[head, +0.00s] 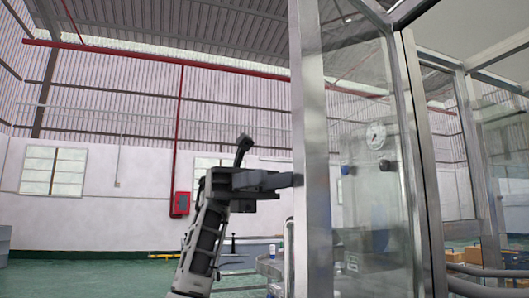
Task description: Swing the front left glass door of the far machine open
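A glass door (365,160) with a wide metal frame fills the middle right of the head view. Its left upright (310,150) stands close to me, and a narrower metal post (418,150) is at its right. I cannot tell whether the door is ajar. My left gripper (285,180) is at the left side of this upright, with its tip at or very near the metal edge. A dark part of it points up. The view does not show whether its fingers are apart or closed, or whether they touch the frame. My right gripper is not in view.
More glass panels and metal posts (470,150) of the machine stand at the right. Cardboard boxes (473,255) and curved rails (490,272) show low behind the glass. Metal rails (268,268) are low beside the upright. Green floor (90,278) is open at the left.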

